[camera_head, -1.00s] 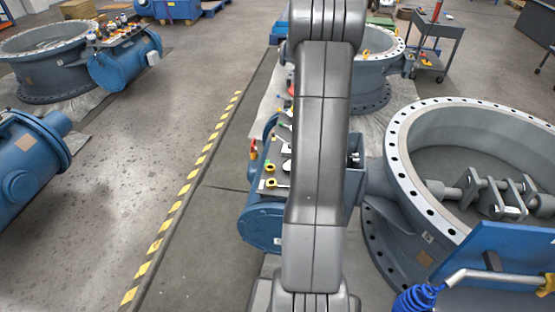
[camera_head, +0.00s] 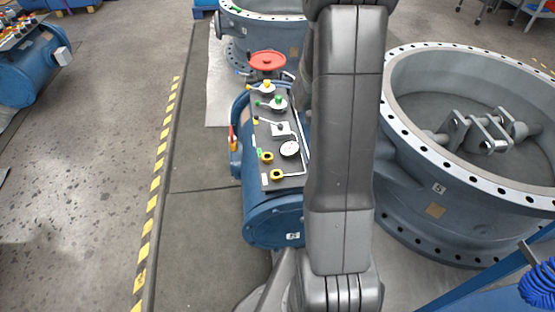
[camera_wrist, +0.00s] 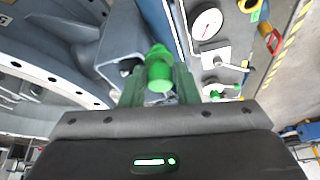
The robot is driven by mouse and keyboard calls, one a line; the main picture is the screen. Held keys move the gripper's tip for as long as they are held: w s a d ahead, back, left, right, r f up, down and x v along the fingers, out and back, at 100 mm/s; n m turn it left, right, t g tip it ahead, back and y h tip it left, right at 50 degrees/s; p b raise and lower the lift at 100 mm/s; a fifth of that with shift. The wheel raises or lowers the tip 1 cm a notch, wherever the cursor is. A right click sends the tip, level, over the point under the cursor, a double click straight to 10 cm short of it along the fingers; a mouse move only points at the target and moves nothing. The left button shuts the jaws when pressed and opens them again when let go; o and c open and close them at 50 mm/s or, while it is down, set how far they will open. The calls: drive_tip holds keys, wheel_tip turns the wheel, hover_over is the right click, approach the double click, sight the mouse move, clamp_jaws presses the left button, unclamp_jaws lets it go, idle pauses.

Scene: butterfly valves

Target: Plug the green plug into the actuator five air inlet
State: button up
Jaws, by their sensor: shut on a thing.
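The green plug (camera_wrist: 158,70) is between the fingers of my gripper (camera_wrist: 158,85) in the wrist view, and the gripper is shut on it. In the head view my arm hides the gripper and plug. A blue actuator (camera_head: 272,220) lies just left of my arm, with a dark panel on top carrying a gauge (camera_head: 289,148), levers and yellow-ringed fittings. The gauge also shows in the wrist view (camera_wrist: 207,24), right of the plug and apart from it. I cannot make out the actuator's number or which fitting is the air inlet.
A large grey-blue butterfly valve (camera_head: 425,222) with a bolted flange stands at the right. A red handwheel (camera_head: 267,60) is beyond the panel. A blue coiled hose (camera_head: 540,285) is at the lower right. Floor left of the actuator is clear to the striped line (camera_head: 157,190).

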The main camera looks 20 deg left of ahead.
drive_tip(key=s+a+f+n+y+b, duration=0.1)
drive_tip(key=s+a+f+n+b, duration=0.1)
drive_tip(key=s+a+f+b, duration=0.3)
drive_tip(key=s+a+f+n+b, duration=0.1)
drive_tip(key=s+a+b, duration=0.25)
drive_tip(key=a, duration=0.35)
drive_tip(key=b, duration=0.4)
hover_over(276, 171)
drive_tip(key=s, duration=0.1)
drive_tip(key=shift+g, duration=0.3)
drive_tip(key=f, duration=0.6)
drive_tip(key=shift+s+d, duration=0.1)
drive_tip(key=shift+d, duration=0.25)
drive_tip(key=shift+f+b, duration=0.45)
drive_tip(key=shift+f, duration=0.25)
drive_tip(key=shift+f+b, duration=1.25)
drive_tip(key=shift+b, duration=0.55)
idle(1.0)
drive_tip(key=o, duration=1.5)
drive_tip(key=shift+c, duration=0.2)
drive_tip(key=shift+r, duration=0.15)
